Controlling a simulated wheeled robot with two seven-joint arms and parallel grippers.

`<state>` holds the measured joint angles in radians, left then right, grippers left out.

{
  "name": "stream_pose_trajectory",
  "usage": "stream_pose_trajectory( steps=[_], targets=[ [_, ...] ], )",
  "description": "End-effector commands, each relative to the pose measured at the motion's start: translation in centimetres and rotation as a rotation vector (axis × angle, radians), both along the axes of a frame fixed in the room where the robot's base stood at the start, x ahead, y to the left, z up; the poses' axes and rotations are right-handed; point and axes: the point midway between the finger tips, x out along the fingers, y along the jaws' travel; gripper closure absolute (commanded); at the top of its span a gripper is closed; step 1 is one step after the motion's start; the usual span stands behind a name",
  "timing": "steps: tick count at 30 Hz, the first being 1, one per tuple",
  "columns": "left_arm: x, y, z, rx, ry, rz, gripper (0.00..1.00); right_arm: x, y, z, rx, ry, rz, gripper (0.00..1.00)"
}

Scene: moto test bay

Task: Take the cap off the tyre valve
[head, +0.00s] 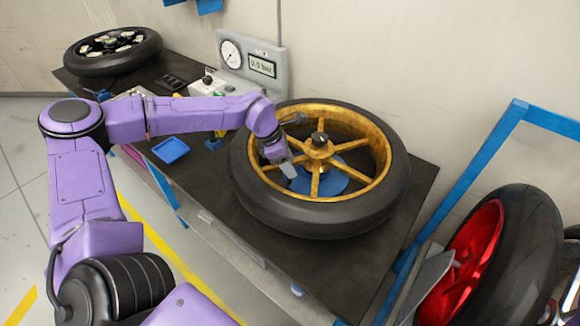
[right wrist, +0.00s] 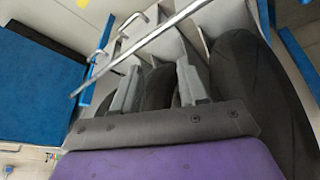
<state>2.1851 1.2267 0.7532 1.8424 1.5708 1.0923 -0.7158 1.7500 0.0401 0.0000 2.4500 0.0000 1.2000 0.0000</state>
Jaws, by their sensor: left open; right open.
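The wheel with gold spokes (head: 388,155) and a black tyre lies flat on the dark bench in the head view. My left gripper (head: 290,172) is over the left part of this wheel, near the gold rim and spokes. It is open, and I see nothing held in it. The tyre valve and its cap are too small to make out, or are hidden by the gripper. My right gripper (right wrist: 158,88) shows only in the right wrist view. It is open and empty, with dark tyres and a grey rack behind its fingers.
A gauge panel (head: 275,87) stands at the bench's back. A second wheel (head: 112,70) lies at the far left end. A blue tray (head: 170,150) sits near the front edge. A red-rimmed wheel (head: 520,245) stands at the right by a blue frame (head: 480,165).

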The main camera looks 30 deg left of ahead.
Motion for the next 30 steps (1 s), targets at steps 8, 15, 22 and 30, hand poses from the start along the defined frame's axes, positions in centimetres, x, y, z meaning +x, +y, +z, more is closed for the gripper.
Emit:
stream_pose_trajectory(
  steps=[8,15,22,30],
  targets=[
    [0.0,0.0,0.0,0.0,0.0,0.0,1.0,0.0,0.0,0.0,0.0,0.0,0.0,0.57],
    [0.0,0.0,0.1,0.001,-0.001,0.0,1.0,0.0,0.0,0.0,0.0,0.0,0.0,0.57],
    [0.1,0.0,1.8,0.0,-0.003,-0.001,1.0,0.0,0.0,-0.5,0.0,0.0,0.0,0.57],
    [-4.6,-0.9,8.5,-0.004,-0.012,-0.002,1.0,0.0,0.0,-2.6,0.0,0.0,0.0,0.57]
  ],
)
